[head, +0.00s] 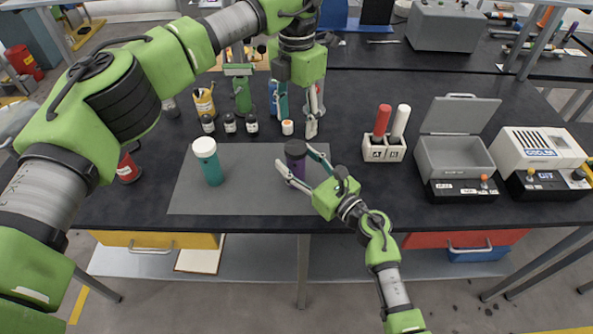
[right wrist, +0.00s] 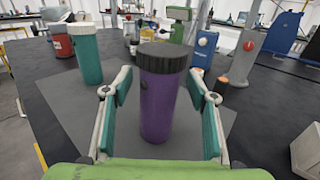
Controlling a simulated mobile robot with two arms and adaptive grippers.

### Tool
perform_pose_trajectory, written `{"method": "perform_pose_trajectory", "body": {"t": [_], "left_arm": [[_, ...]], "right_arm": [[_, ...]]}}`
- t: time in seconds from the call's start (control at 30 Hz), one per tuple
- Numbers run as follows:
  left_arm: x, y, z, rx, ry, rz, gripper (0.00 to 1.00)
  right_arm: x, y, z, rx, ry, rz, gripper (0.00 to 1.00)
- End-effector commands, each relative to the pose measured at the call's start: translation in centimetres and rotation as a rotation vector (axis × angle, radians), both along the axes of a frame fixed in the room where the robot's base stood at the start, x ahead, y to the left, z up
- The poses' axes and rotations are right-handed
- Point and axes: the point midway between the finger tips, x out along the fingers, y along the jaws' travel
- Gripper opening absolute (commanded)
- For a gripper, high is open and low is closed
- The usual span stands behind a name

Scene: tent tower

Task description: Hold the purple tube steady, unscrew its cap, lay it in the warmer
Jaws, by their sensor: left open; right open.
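The purple tube (head: 296,166) stands upright on the grey mat, with its black cap (right wrist: 165,56) on. In the right wrist view, the tube (right wrist: 160,108) is between the fingers of my right gripper (right wrist: 158,118), which are open with gaps on both sides. In the head view my right gripper (head: 296,168) reaches the tube from the lower right. My left gripper (head: 297,124) is open and points down just behind the tube and its cap. The grey box with its lid raised (head: 455,156), likely the warmer, stands at the right; its label is too small to read.
A teal tube with a white cap (head: 212,168) stands left on the mat (head: 245,199). Several small bottles (head: 230,122) stand behind it. A white rack (head: 384,151) holds a red and a white stick. A white unit (head: 538,148) is at the far right.

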Motion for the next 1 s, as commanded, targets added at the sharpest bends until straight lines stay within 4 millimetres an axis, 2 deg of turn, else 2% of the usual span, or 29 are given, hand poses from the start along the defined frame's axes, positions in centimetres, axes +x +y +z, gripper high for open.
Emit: {"method": "perform_pose_trajectory", "body": {"t": [0.37, 0.4, 0.5, 0.6, 0.83, 1.0], "left_arm": [[0.01, 0.03, -0.01, 0.000, 0.000, 0.001, 0.51], [0.01, 0.03, -0.01, 0.000, 0.000, 0.001, 0.51], [0.01, 0.02, -0.01, 0.000, 0.000, 0.001, 0.51], [0.01, 0.02, -0.01, 0.000, 0.000, 0.001, 0.51], [0.01, 0.01, -0.01, 0.000, 0.000, -0.061, 0.51], [-0.01, -0.01, -0.03, 0.000, 0.001, -0.302, 0.51]], "right_arm": [[0.54, 0.46, 0.01, 0.000, 0.000, 0.001, 0.53], [0.53, 0.46, 0.01, -0.001, -0.001, 0.001, 0.48], [0.52, 0.46, 0.01, 0.000, 0.000, 0.000, 0.22], [0.51, 0.45, 0.01, -0.001, -0.001, 0.000, 0.00], [0.51, 0.45, 0.03, 0.000, 0.000, 0.000, 0.00], [0.51, 0.45, 0.01, 0.000, 0.000, 0.001, 0.00]]}}
